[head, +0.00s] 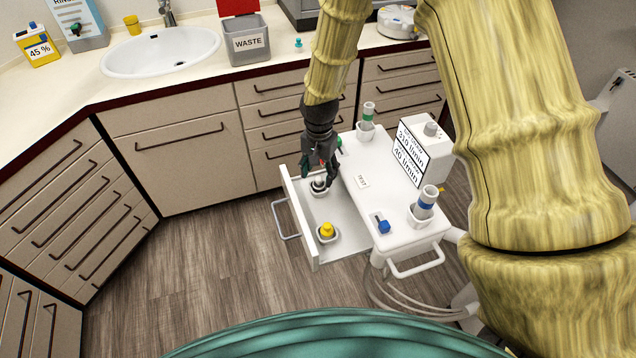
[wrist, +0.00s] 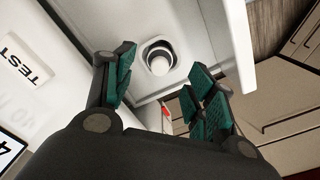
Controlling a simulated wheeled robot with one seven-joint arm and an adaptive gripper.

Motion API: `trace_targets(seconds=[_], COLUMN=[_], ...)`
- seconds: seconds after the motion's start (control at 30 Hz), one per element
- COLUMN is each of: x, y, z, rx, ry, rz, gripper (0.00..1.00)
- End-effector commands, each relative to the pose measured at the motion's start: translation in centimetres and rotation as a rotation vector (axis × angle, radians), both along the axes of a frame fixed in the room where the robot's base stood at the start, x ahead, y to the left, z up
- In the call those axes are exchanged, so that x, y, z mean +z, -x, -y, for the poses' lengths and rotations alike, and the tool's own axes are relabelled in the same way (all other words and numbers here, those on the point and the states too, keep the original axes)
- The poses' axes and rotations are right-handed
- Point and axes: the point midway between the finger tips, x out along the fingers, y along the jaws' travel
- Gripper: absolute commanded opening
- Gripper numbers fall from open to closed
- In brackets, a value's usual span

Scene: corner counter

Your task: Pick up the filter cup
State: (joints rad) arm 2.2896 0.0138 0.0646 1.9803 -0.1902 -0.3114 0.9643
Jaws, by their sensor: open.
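Two small items sit in white holders in the open drawer (head: 330,208) of a white cart. One is a grey and white cup with a round top (head: 319,183), probably the filter cup, at the drawer's far end. The other has a yellow top (head: 327,230) at the near end. My gripper (head: 319,174) is open, just above the grey cup, fingers pointing down. In the wrist view the cup (wrist: 159,62) shows a pale round top within a dark ring, between and beyond the open green-padded fingers. The fingers appear empty; I cannot tell whether they touch it.
The cart top (head: 372,192) bears a white labelled box (head: 424,150), a blue-banded cylinder in a holder (head: 426,203), a green-banded one (head: 367,117) and a blue piece (head: 383,226). A counter with a sink (head: 160,52) and waste bin (head: 248,42) stands behind. Floor left of the drawer is clear.

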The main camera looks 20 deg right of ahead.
Motion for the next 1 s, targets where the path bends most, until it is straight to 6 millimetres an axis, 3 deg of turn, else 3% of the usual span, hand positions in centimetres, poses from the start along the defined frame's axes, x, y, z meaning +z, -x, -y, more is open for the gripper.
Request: trace_targets(seconds=[0.4, 0.73, 1.0], x=[-3.6, -4.0, -4.0], y=[-0.5, -0.5, -0.5], z=[-0.2, -0.2, -0.2], rx=[0.0, 0.0, 0.0], ry=[0.0, 0.0, -0.001], rz=[-0.006, -0.004, -0.005], gripper=[0.55, 0.55, 0.1])
